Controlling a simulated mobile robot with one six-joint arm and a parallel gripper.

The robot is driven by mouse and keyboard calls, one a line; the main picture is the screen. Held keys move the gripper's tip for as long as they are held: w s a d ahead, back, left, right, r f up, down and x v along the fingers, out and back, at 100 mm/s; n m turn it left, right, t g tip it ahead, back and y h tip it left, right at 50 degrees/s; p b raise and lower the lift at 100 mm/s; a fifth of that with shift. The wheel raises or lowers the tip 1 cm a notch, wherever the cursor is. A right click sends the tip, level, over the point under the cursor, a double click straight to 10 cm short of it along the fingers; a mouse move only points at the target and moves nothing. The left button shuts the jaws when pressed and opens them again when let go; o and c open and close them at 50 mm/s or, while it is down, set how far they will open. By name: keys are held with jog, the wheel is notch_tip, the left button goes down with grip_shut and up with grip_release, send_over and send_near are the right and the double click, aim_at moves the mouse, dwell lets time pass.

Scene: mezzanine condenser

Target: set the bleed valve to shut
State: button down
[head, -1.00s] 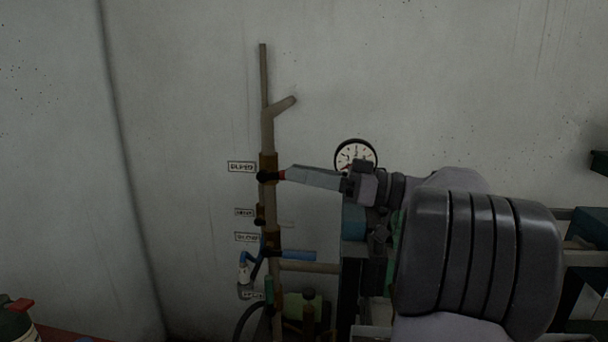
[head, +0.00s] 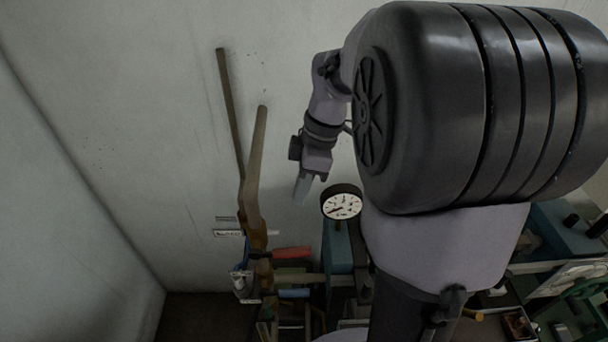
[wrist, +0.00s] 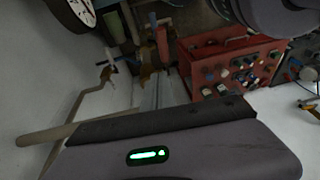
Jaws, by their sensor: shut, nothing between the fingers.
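A red lever handle (head: 292,253) sticks out to the right, about level, from the upright brown pipe (head: 254,190) on the wall. A blue lever handle (head: 294,293) points right, lower down the same pipe. A white label (head: 228,233) sits beside the pipe, too small to read, so I cannot tell for sure which lever is the bleed valve. My gripper (head: 302,190) is shut and empty, above and apart from the red handle, pointing down. In the wrist view its pale fingers (wrist: 150,92) reach past the dark housing, with a red handle (wrist: 162,44) beyond them.
A round gauge (head: 342,202) stands just right of my gripper. In the wrist view a red panel (wrist: 190,62) with several knobs stands to the right. Benches with equipment (head: 565,235) fill the right side.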

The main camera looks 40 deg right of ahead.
aim_at(291, 249)
jog(key=x, duration=0.4)
jog(key=s+x, duration=0.1)
jog(key=x, duration=0.7)
jog(key=shift+s+d+f+b, duration=0.1)
jog(key=shift+s+f+b, duration=0.15)
jog(key=shift+s+b, duration=0.15)
jog(key=shift+f, duration=0.6)
jog(key=shift+s, duration=0.1)
